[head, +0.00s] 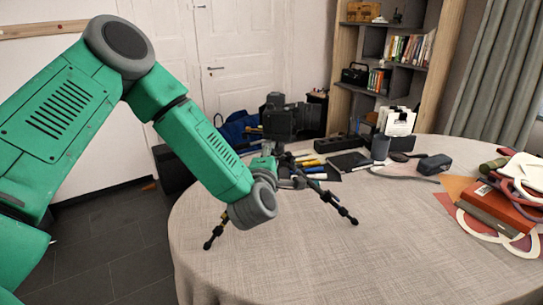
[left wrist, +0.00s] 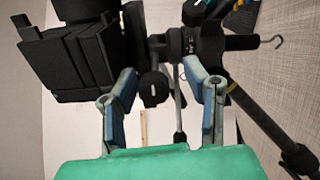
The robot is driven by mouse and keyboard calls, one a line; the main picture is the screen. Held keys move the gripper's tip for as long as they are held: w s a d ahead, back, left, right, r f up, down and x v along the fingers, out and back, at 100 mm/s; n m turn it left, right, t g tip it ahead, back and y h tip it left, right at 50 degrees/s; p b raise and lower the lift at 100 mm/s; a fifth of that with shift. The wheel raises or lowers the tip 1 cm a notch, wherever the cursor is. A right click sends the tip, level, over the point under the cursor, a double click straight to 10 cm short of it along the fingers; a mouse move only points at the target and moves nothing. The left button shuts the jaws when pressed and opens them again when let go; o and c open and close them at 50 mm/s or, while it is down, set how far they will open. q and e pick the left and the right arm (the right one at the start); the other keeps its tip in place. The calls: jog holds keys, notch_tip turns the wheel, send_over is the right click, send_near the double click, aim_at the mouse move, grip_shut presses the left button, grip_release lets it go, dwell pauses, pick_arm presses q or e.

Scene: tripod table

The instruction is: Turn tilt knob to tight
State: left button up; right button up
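A black camera (head: 290,118) sits on a small dark tripod (head: 340,205) standing on the round table. My left gripper (head: 281,168) is at the tripod head, just below the camera, partly hidden by my own wrist. In the left wrist view, its two blue-grey fingers are spread apart (left wrist: 162,78). A dark knob (left wrist: 153,90) with a white mark shows between them, with gaps on both sides. The camera (left wrist: 75,55) fills the upper left, and a tripod leg (left wrist: 265,120) runs down to the right. My right gripper is not in view.
The round table (head: 270,265) has a clear front. Pens, a dark pouch (head: 434,164) and other small items lie behind the tripod. A red book (head: 497,205) and cloths lie at the right. A shelf (head: 385,60) stands behind.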

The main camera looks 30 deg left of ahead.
pick_arm(q)
jog(key=shift+a+r, duration=0.1)
jog(key=shift+s, duration=0.1)
jog(key=shift+s, duration=0.3)
jog(key=v, duration=0.7)
jog(key=shift+d+f, duration=0.25)
